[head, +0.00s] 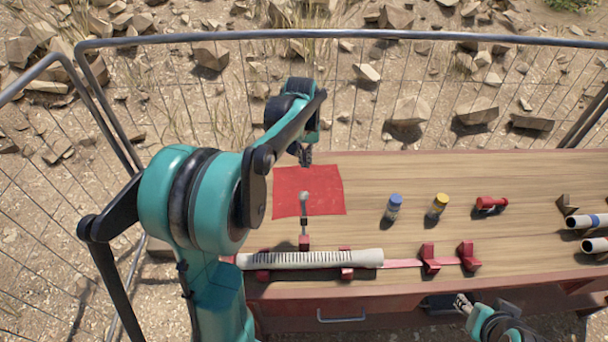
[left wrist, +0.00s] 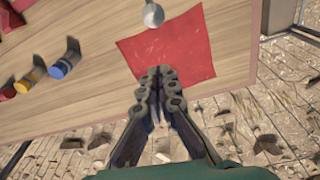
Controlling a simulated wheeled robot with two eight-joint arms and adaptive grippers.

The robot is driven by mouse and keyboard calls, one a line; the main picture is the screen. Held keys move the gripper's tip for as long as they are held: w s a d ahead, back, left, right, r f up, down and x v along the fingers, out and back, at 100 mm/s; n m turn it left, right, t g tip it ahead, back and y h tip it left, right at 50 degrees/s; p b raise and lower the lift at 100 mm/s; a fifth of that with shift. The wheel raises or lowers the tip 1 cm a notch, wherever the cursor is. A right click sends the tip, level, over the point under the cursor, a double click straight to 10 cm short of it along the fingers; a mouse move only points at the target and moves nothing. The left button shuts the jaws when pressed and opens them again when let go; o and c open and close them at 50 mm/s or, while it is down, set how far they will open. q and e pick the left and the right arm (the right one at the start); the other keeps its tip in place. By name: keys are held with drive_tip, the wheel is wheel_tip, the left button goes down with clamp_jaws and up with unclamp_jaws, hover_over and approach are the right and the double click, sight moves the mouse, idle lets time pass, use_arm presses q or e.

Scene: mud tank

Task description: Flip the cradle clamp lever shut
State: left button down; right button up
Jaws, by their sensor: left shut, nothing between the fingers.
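The clamp lever (head: 304,222) is a dark bar with a silver ball knob (head: 304,197). It runs from a red block behind the cradle over the red cloth. The knob also shows at the top of the left wrist view (left wrist: 153,14). The red cradle (head: 347,273) holds a pale slotted tube (head: 312,259) at the table's front edge. My left gripper (head: 305,158) is shut and empty at the far edge of the red cloth, beyond the knob and apart from it. My right gripper (head: 462,302) is low by the table front; its fingers are too small to read.
A red cloth (head: 330,190) lies under the lever's knob. Blue-capped (head: 394,207) and yellow-capped (head: 438,206) bottles and a red item (head: 491,204) stand to the right. Empty red brackets (head: 467,257) are at the front. A metal rail (head: 400,36) runs behind the table.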

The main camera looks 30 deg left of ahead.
use_arm(q)
drive_tip(key=shift+w+a+f, duration=0.1)
drive_tip(key=shift+w+a, duration=0.25)
drive_tip(key=shift+a, duration=0.05)
wheel_tip(320, 180, down, 10)
drive_tip(key=w+b, duration=0.1)
drive_tip(key=b, duration=0.2)
drive_tip(key=s, duration=0.1)
drive_tip(key=s+d, duration=0.1)
drive_tip(key=s+r, duration=0.1)
drive_tip(key=shift+s+d, duration=0.2)
drive_tip(key=shift+s+r, duration=0.1)
